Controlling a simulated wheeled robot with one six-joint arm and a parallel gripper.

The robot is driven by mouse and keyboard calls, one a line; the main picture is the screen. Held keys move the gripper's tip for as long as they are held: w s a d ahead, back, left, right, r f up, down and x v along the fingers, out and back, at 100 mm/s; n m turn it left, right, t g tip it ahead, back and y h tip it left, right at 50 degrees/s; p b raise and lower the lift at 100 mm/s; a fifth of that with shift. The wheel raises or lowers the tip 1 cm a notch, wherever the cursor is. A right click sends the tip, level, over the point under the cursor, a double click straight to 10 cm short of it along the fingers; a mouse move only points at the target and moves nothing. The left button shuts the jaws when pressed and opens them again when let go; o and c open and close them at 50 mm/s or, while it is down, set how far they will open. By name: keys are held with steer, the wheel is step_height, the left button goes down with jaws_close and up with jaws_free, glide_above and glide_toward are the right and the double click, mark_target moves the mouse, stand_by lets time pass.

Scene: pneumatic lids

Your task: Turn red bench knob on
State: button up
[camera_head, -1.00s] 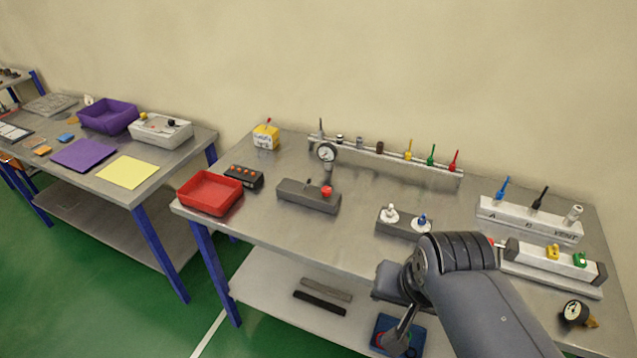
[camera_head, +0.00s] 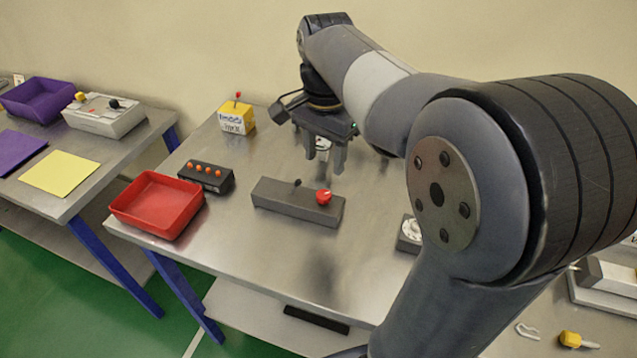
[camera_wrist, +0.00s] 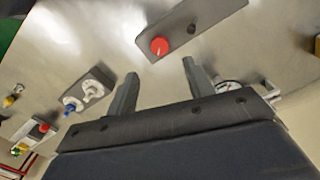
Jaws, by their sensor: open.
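The red knob (camera_head: 323,197) sits on the right part of a dark grey block (camera_head: 285,204) on the metal bench, with a small black knob on the same block. In the wrist view the red knob (camera_wrist: 159,46) lies beyond the fingertips, between their lines, and the block (camera_wrist: 180,22) runs up to the right. My gripper (camera_head: 325,168) is open and empty, pointing down above and behind the red knob in the head view, apart from it. In the wrist view my gripper (camera_wrist: 160,68) shows both fingers spread, with nothing between them.
A red tray (camera_head: 160,205) and a black box with orange buttons (camera_head: 206,176) stand left of the block. A yellow box (camera_head: 237,118) is behind. In the wrist view, a block with white and blue knobs (camera_wrist: 88,88) lies left; a gauge (camera_wrist: 228,87) is near the right finger.

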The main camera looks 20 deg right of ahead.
mark_target(324, 194)
step_height(324, 194, down, 9)
steer(key=shift+f+b, duration=0.1)
steer(key=shift+b, duration=0.25)
steer(key=shift+c, duration=0.2)
steer(key=c, duration=0.9)
